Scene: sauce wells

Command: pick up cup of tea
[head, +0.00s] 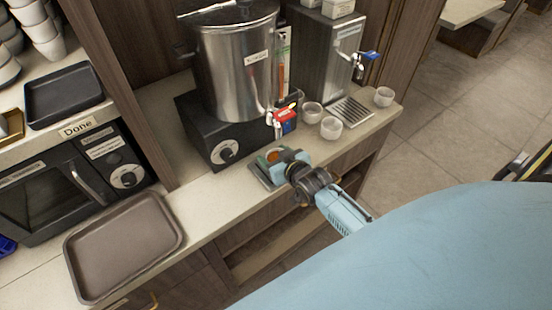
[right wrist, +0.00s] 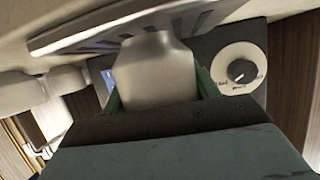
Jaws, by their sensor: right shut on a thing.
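A white cup with orange-brown tea in it (head: 273,155) is at the front edge of the counter, below the urn's tap. My right gripper (head: 280,158) reaches it from the lower right and is shut on it. In the right wrist view the pale cup (right wrist: 157,75) sits between the green fingers of the gripper (right wrist: 160,95). The cup is over or on a metal drip tray (head: 261,175); I cannot tell whether it touches. The fingers partly hide the cup in the head view. My left gripper is not in view.
A steel urn (head: 235,75) with a red-handled tap (head: 285,114) stands on a black base (head: 205,135) behind the cup. White cups (head: 331,128) stand to the right, near a steel dispenser (head: 318,65). A brown tray (head: 122,245) lies at the left, beside a microwave (head: 60,190).

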